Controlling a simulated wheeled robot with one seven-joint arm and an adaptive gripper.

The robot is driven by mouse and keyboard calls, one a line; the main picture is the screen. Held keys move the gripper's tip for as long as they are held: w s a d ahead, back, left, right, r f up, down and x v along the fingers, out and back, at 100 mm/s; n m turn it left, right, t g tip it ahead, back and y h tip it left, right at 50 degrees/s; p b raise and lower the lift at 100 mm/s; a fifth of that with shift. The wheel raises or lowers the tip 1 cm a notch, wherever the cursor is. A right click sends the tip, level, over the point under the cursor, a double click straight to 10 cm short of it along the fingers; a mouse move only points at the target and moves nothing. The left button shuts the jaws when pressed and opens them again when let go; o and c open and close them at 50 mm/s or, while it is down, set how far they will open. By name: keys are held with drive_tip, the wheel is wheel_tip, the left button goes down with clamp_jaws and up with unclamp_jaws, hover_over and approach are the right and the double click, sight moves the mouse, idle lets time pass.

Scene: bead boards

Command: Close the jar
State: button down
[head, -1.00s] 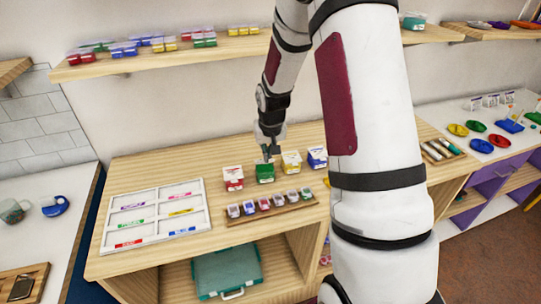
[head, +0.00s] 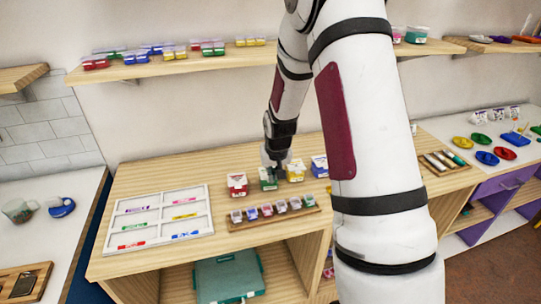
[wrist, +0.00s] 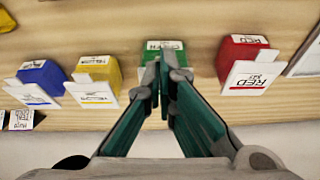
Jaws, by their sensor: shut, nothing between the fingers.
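No item is clearly recognisable as an open jar with its lid. A green box with a white label (head: 267,183) stands on the wooden counter in a row with others. In the wrist view the green box (wrist: 150,48) is straight ahead, partly hidden by the fingers. My gripper (head: 274,164) is at the green box in the head view; its fingertips (wrist: 163,62) are shut together with nothing between them. I cannot tell whether they touch the box. A tray of small containers with coloured contents (head: 310,209) lies in front of the boxes.
A red box (wrist: 238,55) stands on one side of the green one, a yellow box (wrist: 96,80) and a blue box (wrist: 43,80) on the other. A white divided board (head: 207,222) holds coloured strips at the left. A shelf (head: 130,72) with containers runs above.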

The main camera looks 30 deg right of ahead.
drive_tip(key=shift+w, duration=0.1)
idle(0.5)
drive_tip(key=shift+w+d+r, duration=0.25)
drive_tip(key=shift+w+d, duration=0.05)
drive_tip(key=shift+w, duration=0.25)
drive_tip(key=shift+r, duration=0.25)
wheel_tip(320, 180, up, 4)
drive_tip(key=shift+s+r+p, duration=0.15)
drive_tip(key=shift+r+p, duration=0.05)
drive_tip(key=shift+p, duration=0.7)
drive_tip(key=s+a+r, duration=0.2)
drive_tip(key=s+r, duration=0.4)
drive_tip(key=shift+s+a+b, duration=0.15)
drive_tip(key=shift+a+b, duration=0.2)
drive_tip(key=shift+b, duration=0.1)
drive_tip(key=s+a+r+n+t, duration=0.1)
drive_tip(key=s+a+r+n, duration=0.1)
drive_tip(key=s+a+r, duration=0.9)
drive_tip(key=s+a+r+n, duration=0.1)
drive_tip(key=s+a+r, duration=0.1)
drive_tip(key=s, duration=0.4)
drive_tip(key=s+a+r+n+t+y, duration=0.1)
drive_tip(key=s+a+r, duration=0.1)
drive_tip(key=s+r, duration=0.2)
drive_tip(key=shift+s+a, duration=0.3)
drive_tip(key=shift+s, duration=0.7)
